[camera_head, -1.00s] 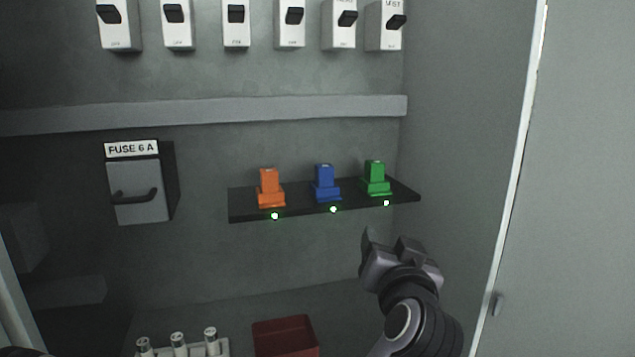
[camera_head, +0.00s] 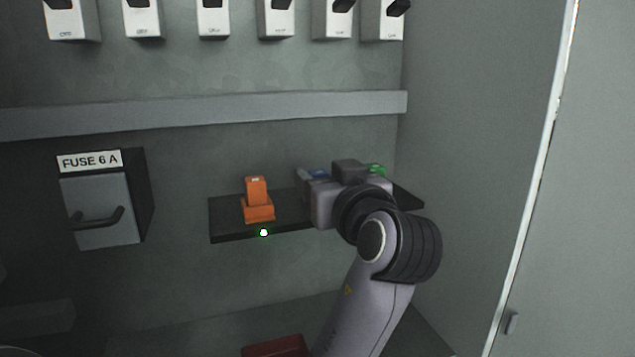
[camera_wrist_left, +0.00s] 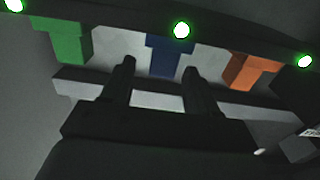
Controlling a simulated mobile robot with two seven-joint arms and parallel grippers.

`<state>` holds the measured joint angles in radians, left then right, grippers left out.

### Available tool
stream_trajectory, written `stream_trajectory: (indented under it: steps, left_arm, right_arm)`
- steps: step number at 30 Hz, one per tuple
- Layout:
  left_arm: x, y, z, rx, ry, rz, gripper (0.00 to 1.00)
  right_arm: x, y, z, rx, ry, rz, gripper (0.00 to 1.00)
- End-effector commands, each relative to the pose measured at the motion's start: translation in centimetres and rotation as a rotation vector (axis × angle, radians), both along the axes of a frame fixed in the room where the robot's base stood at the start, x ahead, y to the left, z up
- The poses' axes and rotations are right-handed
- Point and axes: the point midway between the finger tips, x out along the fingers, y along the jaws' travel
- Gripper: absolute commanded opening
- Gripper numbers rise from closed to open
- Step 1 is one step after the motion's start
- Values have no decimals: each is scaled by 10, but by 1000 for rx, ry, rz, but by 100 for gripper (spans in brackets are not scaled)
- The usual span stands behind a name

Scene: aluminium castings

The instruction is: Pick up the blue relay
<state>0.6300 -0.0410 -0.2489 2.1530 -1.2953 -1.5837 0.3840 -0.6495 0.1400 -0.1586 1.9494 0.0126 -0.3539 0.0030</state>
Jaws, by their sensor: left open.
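The blue relay (camera_head: 318,173) stands on the black shelf (camera_head: 228,232), mostly hidden behind my left gripper (camera_head: 314,182) in the head view. In the left wrist view the blue relay (camera_wrist_left: 164,60) shows between the two fingers of my left gripper (camera_wrist_left: 158,68). The fingers are apart and hold nothing. I cannot tell whether they touch the relay. My right gripper is not in view.
The orange relay (camera_head: 257,203) stands on the shelf to the left. The green relay (camera_head: 377,169) is to the right, mostly hidden by my gripper. A fuse box (camera_head: 96,210) is on the left, a red bin (camera_head: 277,347) below, a beam (camera_head: 200,115) above.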

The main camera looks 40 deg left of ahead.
Motion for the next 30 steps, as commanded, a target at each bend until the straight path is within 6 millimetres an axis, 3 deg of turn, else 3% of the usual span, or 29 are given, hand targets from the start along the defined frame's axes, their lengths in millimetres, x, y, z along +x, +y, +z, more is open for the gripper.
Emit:
stream_trajectory:
  steps: [9,18,23,30]
  left_arm:
    - [16,36,-3,4,4,2,60]
    - [19,40,-5,1,3,0,60]
    - [19,40,-4,1,3,0,8]
    - [18,40,-4,2,1,0,4]
  right_arm:
    - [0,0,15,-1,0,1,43]
    - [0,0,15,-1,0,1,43]
    - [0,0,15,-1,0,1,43]
    - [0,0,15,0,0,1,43]
